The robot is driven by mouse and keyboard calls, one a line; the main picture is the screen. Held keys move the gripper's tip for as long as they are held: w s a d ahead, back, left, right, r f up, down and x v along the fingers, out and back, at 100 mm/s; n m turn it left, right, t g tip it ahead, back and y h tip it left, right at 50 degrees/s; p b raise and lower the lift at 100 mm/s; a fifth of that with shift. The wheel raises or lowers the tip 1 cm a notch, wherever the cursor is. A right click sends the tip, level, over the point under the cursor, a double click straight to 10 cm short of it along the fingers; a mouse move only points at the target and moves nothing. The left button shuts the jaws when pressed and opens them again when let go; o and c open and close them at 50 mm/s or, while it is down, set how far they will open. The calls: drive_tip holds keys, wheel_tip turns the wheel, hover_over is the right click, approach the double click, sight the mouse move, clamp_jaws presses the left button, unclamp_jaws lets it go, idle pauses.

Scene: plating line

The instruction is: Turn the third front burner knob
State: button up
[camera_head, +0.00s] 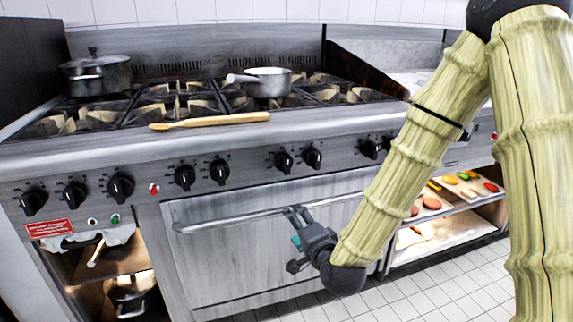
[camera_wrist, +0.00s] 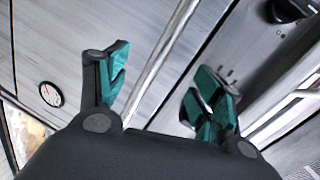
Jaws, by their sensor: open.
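A row of black burner knobs runs along the stove's front panel in the head view. The third from the left is a round black knob (camera_head: 120,187), right of two similar knobs (camera_head: 74,194). Further right are a pair of knobs (camera_head: 185,177) and another pair (camera_head: 284,162). My gripper (camera_head: 297,222) is in front of the oven door, below the panel and well right of the third knob. Part of a black knob (camera_wrist: 290,10) shows at upper right there; I cannot tell which one.
The oven door handle (camera_head: 225,221) runs behind my gripper. A wooden spoon (camera_head: 210,121) lies along the stove's front edge. A saucepan (camera_head: 267,82) and a lidded pot (camera_head: 97,75) stand on the grates. Shelves with food (camera_head: 465,187) are at right.

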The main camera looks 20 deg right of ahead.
sight(288, 168)
wheel_tip(288, 168, up, 11)
drive_tip(key=w+m+t, duration=0.2)
drive_tip(key=m+t, duration=0.1)
drive_tip(key=w, duration=0.3)
drive_tip(key=w+b, duration=0.1)
drive_tip(key=w, duration=0.6)
drive_tip(key=shift+w+d, duration=0.1)
drive_tip(key=shift+d, duration=0.15)
drive_tip(key=shift+r, duration=0.1)
drive_tip(key=c, duration=1)
